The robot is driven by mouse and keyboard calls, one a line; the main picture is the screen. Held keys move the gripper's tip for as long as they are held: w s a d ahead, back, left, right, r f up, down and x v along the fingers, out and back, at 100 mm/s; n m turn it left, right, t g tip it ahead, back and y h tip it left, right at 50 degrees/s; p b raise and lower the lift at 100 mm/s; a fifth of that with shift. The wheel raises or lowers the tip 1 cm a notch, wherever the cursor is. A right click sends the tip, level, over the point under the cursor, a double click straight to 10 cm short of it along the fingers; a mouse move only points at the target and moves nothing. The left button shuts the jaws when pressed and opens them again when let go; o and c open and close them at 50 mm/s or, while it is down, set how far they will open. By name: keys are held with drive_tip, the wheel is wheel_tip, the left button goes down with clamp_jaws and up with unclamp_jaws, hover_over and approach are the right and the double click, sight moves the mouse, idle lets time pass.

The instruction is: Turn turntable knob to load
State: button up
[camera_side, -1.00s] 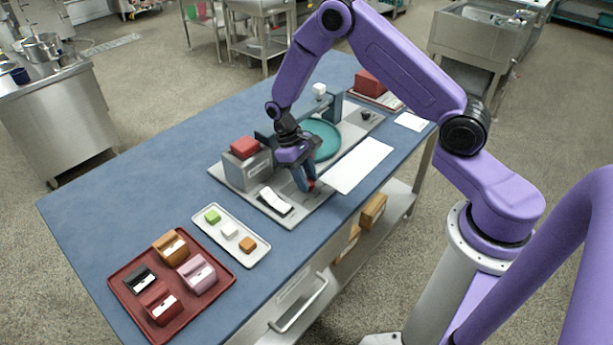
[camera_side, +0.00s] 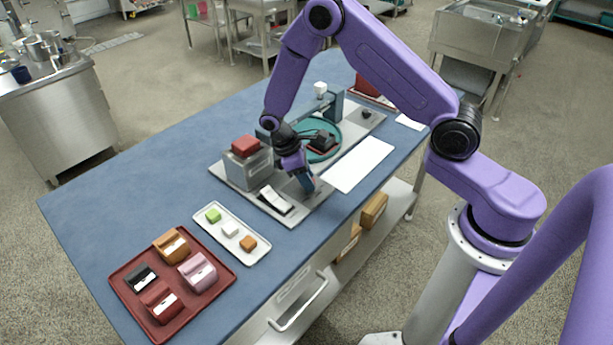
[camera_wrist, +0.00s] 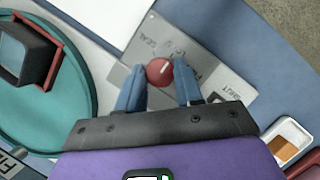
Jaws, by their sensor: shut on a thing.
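The round red knob (camera_wrist: 159,71) with a white pointer line sits on a grey labelled plate (camera_wrist: 215,82) in the wrist view. Its pointer aims toward the upper right of that picture; the lettering around it is small and only partly readable. My gripper (camera_wrist: 158,86) has its two blue fingers on either side of the knob and is shut on it. In the side view my gripper (camera_side: 308,187) is down at the plate's near end, and its fingers hide the knob. The teal turntable (camera_wrist: 84,112) carries a dark, red-edged block (camera_wrist: 28,52), also visible in the side view (camera_side: 322,141).
A grey box with a red top (camera_side: 246,146) and a black-and-white rocker (camera_side: 275,200) stand left of my gripper. A white tray of small cubes (camera_side: 258,256) and a red tray (camera_side: 192,318) lie farther left. A white sheet (camera_side: 358,164) lies to the right.

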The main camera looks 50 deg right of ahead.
drive_tip(key=shift+w, duration=0.1)
idle(0.3)
drive_tip(key=o, duration=1)
drive_tip(key=v, duration=1.7)
drive_tip(key=shift+a+r, duration=0.1)
drive_tip(key=shift+r, duration=0.15)
drive_tip(key=s+r+n+t+y, duration=0.1)
drive_tip(key=s, duration=0.9)
drive_tip(key=s+r+n+t+y, duration=0.1)
drive_tip(key=s+r, duration=0.1)
drive_tip(key=s, duration=0.9)
drive_tip(key=s+r+n+t+y, duration=0.1)
drive_tip(key=s+r, duration=0.1)
drive_tip(key=s, duration=0.8)
drive_tip(key=shift+s+d+r+n+y, duration=0.2)
drive_tip(key=shift+s+d+n+y, duration=0.1)
drive_tip(key=shift+s+n, duration=0.1)
